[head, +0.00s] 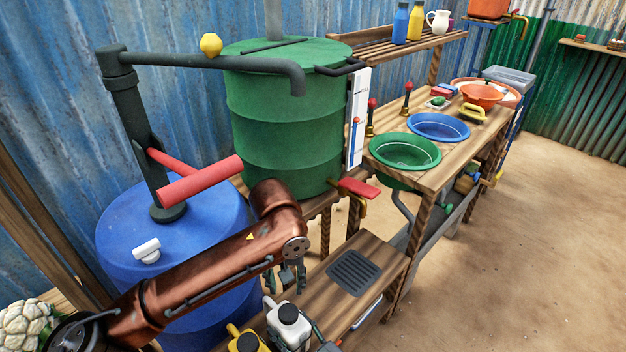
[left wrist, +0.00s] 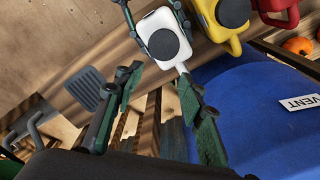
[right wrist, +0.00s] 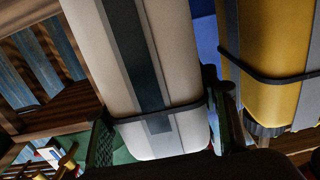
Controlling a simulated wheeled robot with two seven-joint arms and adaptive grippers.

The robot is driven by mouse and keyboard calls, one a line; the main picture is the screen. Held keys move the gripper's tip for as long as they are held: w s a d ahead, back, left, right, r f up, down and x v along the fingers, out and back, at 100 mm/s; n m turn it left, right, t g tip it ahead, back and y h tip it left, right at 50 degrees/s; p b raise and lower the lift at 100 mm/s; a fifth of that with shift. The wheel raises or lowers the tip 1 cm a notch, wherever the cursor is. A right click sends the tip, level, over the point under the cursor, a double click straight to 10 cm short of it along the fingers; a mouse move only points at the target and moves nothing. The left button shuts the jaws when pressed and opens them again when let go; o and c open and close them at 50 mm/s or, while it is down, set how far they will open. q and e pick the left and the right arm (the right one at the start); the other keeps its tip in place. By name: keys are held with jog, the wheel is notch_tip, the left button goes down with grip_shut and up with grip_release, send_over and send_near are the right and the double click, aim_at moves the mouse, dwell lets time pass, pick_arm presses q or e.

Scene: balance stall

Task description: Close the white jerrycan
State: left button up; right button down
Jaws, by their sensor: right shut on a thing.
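The white jerrycan (head: 290,334) stands upright at the bottom middle of the head view. A dark round cap (left wrist: 163,44) sits on its top in the left wrist view; I cannot tell how tight it is. My left gripper (head: 287,278) is above the jerrycan, apart from it. Its fingers are spread and empty in the left wrist view. My right gripper (right wrist: 165,125) is shut around the white jerrycan's body, one finger on each side, in the right wrist view. Its fingers also show beside the jerrycan in the left wrist view.
A yellow jerrycan (head: 247,341) stands close beside the white one, with a red one (left wrist: 278,10) beyond. The blue barrel (head: 225,205) and green drum (head: 285,125) stand behind. A low wooden bench (head: 345,318) with a grey grate (head: 354,272) is to the right.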

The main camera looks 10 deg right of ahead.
pick_arm(q)
jog(key=w+d+r+m+t+h, duration=0.3)
jog(key=w+d+r+m+t, duration=0.1)
jog(key=w+r, duration=0.4)
jog(key=w+d+r+m+t+h, duration=0.2)
jog(key=w+d+r+m+t, duration=0.3)
jog(key=w+r+m, duration=0.3)
jog(key=shift+w+d+m+t+h, duration=0.15)
jog(key=shift+w+m+t+h, duration=0.4)
jog(key=shift+w, duration=1.25)
pick_arm(e)
jog(key=shift+f, duration=0.7)
pick_arm(q)
jog(key=shift+n, duration=0.25)
pick_arm(e)
jog(key=c, duration=1.2)
grip_release()
jog(key=o, duration=0.5)
jog(key=shift+w+r, duration=0.1)
jog(key=shift+r, duration=0.1)
pick_arm(q)
jog(key=shift+w+f, duration=0.15)
jog(key=shift+w, duration=0.05)
pick_arm(e)
jog(key=shift+r, duration=0.1)
